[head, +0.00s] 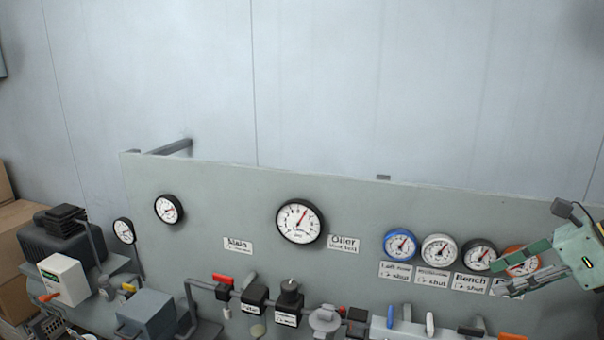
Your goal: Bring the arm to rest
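My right gripper (504,279) comes in from the right edge with its pale green body and two dark fingers pointing left. The fingers are apart and nothing shows between them but part of the panel behind. They partly cover an orange-rimmed gauge (522,262) and the label below it. I cannot tell how far the fingers are from the panel. My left gripper is not in view.
A grey panel (230,290) carries a large black gauge (299,222), smaller gauges and labels. Pipework with a red-handled valve (222,279) and several coloured levers runs along its bottom. A pump (60,240) and cardboard boxes (12,240) stand left. The upper wall is clear.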

